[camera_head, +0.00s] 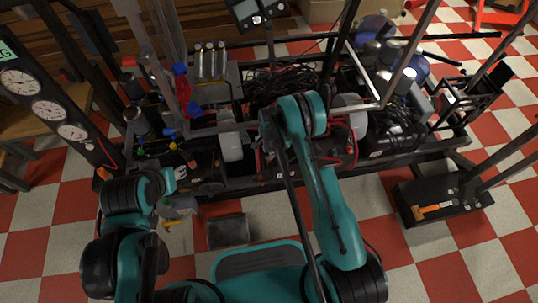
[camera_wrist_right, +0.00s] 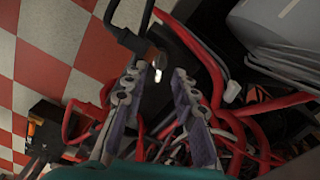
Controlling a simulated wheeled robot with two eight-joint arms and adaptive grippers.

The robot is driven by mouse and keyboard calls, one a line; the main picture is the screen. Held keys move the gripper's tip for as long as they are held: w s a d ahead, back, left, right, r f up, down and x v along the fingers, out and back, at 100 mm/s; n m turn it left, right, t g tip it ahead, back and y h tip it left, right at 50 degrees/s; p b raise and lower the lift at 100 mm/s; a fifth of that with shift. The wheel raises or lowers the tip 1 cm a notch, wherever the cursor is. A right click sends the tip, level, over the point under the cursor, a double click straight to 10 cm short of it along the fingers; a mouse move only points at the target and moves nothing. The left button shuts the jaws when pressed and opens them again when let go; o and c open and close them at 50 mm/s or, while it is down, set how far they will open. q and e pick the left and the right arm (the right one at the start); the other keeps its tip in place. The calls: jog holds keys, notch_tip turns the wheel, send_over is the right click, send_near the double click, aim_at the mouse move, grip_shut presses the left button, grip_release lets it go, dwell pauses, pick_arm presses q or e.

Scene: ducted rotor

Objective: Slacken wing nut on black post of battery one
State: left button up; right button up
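My right gripper (camera_wrist_right: 160,78) is open in the right wrist view, its two padded fingers apart. A small bright metallic piece (camera_wrist_right: 157,75) shows between the fingertips, against a dark part; I cannot tell for sure whether it is the wing nut on the black post. No finger clearly touches it. In the head view my right gripper (camera_head: 271,146) points down into the cable-filled frame, largely hidden by its own wrist. Battery one and its posts cannot be told apart there. My left arm is folded at the left; its gripper's fingers are not clear.
Red cables (camera_wrist_right: 215,85) crowd around the right fingers. A grey box (camera_wrist_right: 285,30) stands close by on the right. In the head view, upright bars and the dark frame (camera_head: 370,165) limit room. A black box with an orange-handled tool (camera_head: 432,208) sits on the checkered floor at right.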

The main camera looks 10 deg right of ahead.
jog(key=shift+f+b, duration=0.3)
jog(key=shift+f, duration=0.95)
grip_shut()
